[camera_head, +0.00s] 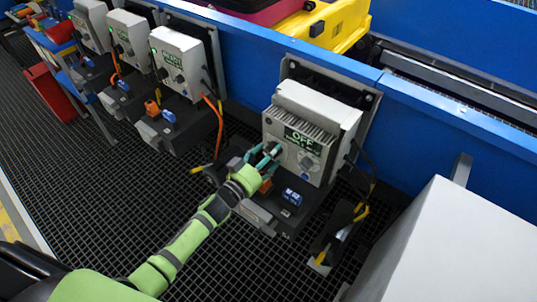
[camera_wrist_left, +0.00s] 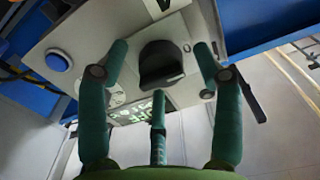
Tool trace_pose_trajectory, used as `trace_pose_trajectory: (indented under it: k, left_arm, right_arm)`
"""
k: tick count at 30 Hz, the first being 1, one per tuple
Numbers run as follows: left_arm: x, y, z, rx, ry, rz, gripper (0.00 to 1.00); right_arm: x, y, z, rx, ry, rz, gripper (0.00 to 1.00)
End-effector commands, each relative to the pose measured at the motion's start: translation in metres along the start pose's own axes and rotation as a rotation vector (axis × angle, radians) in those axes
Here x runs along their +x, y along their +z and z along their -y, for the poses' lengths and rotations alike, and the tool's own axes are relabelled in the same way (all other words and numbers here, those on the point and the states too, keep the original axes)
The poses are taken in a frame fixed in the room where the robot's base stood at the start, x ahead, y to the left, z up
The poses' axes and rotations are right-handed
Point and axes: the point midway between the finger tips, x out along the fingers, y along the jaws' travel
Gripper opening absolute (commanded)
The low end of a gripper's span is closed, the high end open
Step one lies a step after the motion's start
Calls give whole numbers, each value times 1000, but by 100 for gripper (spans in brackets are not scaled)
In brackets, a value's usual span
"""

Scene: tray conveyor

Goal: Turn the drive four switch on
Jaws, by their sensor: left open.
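The nearest drive, a grey ribbed box (camera_head: 315,107), hangs on the blue conveyor side in the head view. Its green-lit display (camera_head: 303,140) reads OFF; the display also shows upside down in the wrist view (camera_wrist_left: 137,112). A black rotary switch knob (camera_wrist_left: 159,65) sits on the drive's front face. My left gripper (camera_head: 268,153) is in front of this face with its green fingers open around the knob, which appears between them in the wrist view (camera_wrist_left: 160,48). I cannot tell whether the fingers touch it. My right gripper is not in view.
A blue round button (camera_wrist_left: 58,61) is beside the knob. Below the drive is a dark box with a blue connector (camera_head: 292,197). Several similar drives, one (camera_head: 180,60) with an orange cable, line the conveyor leftwards. A large white box (camera_head: 450,245) stands at the right.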

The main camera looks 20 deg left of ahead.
Motion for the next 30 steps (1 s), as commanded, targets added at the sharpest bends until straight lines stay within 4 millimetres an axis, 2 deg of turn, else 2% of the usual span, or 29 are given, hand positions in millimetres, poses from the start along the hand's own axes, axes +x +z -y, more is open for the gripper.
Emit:
trace_pose_trajectory:
  k: [2,3,5,6,7,23,30]
  left_arm:
    - [0,0,0,0,0,0,66]
    - [0,0,0,0,0,0,58]
    - [0,0,0,0,0,0,34]
    - [0,0,0,0,0,0,18]
    - [0,0,0,0,0,1,10]
    - [-1,2,0,42,-1,5,10]
    - [-1,3,0,125,-2,7,10]
  right_arm:
    - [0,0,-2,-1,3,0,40]
    - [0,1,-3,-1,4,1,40]
    - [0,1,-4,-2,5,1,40]
    - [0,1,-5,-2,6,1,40]
    - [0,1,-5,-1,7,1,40]
    - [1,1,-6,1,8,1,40]
    - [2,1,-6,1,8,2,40]
